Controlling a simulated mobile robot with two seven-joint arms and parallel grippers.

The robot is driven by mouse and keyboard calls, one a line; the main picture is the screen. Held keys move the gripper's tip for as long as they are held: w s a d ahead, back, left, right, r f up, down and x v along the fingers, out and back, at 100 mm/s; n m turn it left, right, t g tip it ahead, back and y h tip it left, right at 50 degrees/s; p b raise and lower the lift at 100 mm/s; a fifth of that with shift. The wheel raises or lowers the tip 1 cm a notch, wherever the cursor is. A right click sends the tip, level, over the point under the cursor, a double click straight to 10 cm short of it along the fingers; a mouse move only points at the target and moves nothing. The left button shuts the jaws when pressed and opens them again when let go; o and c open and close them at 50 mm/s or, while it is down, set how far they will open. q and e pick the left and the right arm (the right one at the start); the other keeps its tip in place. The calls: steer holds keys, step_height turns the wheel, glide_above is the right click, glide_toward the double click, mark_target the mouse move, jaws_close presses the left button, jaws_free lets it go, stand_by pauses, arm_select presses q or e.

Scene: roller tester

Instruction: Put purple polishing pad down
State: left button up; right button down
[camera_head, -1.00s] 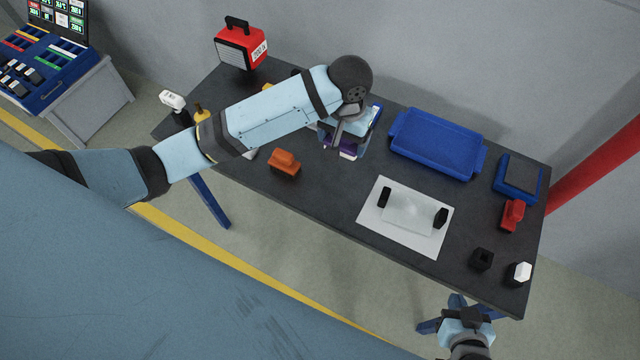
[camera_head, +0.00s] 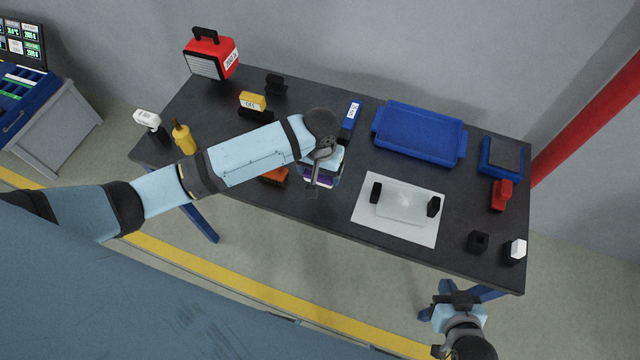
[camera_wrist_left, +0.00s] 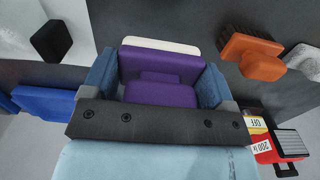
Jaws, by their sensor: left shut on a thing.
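The purple polishing pad (camera_wrist_left: 160,75) shows in the left wrist view as a purple block with a handle part and a white layer at its far edge. My left gripper (camera_wrist_left: 157,82) is shut on it, one blue finger at each side. In the head view the left gripper (camera_head: 322,170) is over the front middle of the dark table (camera_head: 330,215). It largely hides the pad there; only a little purple shows. The gap between pad and tabletop cannot be judged. My right gripper (camera_head: 458,299) is beyond the table's front right edge; its finger opening is unclear.
An orange brush (camera_head: 273,175), partly hidden by my arm, is just left of the left gripper. A white sheet (camera_head: 400,232) with a clear plate lies to the right. A blue tray (camera_head: 420,142) and blue narrow box (camera_head: 350,118) are behind. Bare table lies in front.

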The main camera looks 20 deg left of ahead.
mark_target(320, 193)
arm_select(q)
step_height(320, 193, down, 7)
steer(key=shift+f, duration=0.2)
stand_by(0.4)
steer(key=o, duration=0.7)
steer(key=shift+f, duration=0.15)
steer(key=shift+o, duration=0.2)
step_height(320, 193, up, 12)
steer(key=shift+r, duration=0.2)
